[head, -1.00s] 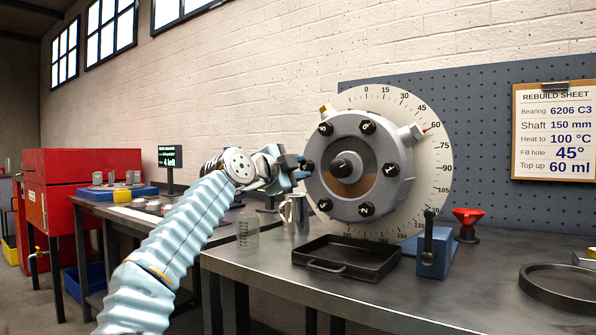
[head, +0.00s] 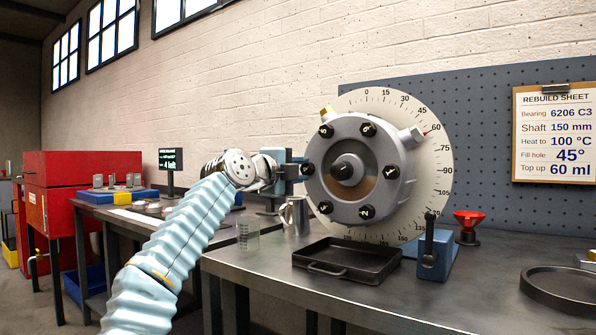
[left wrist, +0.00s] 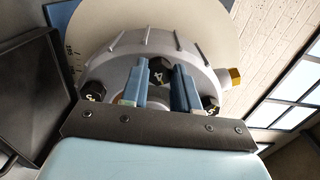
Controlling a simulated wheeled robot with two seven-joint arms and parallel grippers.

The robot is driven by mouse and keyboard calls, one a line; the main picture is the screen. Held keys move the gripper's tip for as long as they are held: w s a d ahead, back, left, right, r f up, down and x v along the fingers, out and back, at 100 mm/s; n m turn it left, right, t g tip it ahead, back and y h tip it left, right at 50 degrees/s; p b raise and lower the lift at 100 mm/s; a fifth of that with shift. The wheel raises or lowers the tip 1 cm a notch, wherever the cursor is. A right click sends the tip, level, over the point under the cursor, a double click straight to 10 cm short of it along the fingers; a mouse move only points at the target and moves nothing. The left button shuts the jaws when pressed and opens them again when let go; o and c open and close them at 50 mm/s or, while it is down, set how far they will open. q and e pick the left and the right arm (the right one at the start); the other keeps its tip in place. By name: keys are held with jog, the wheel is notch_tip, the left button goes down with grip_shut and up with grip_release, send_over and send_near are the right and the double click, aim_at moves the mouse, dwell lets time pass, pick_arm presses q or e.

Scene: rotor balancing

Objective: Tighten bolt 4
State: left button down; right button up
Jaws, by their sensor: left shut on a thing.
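The grey round rotor housing (head: 345,200) stands upright before a degree dial, with several black numbered bolts around its face. Bolt 4 (head: 307,169) is at the left of the face. My left gripper (head: 299,170) reaches it from the left, with its blue fingers at the bolt. In the left wrist view the fingers (left wrist: 160,88) stand on either side of the dark head of bolt 4 (left wrist: 157,70), shut on it. Neighbouring bolts (left wrist: 210,102) show outside the fingers. How deep the bolt sits is hidden. My right gripper is in neither view.
A black tray (head: 325,268) lies under the housing. A metal jug (head: 295,215) and a clear beaker (head: 247,235) stand below my left arm. A blue block with a lever (head: 436,262), a red funnel (head: 468,220) and a black ring (head: 565,300) are at right.

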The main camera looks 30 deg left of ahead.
pick_arm(q)
jog(key=c, duration=0.8)
grip_release()
jog(key=shift+c, duration=0.2)
jog(key=s+a+b, duration=0.1)
jog(key=s+b, duration=0.5)
jog(key=s, duration=0.7)
jog(key=shift+s, duration=0.4)
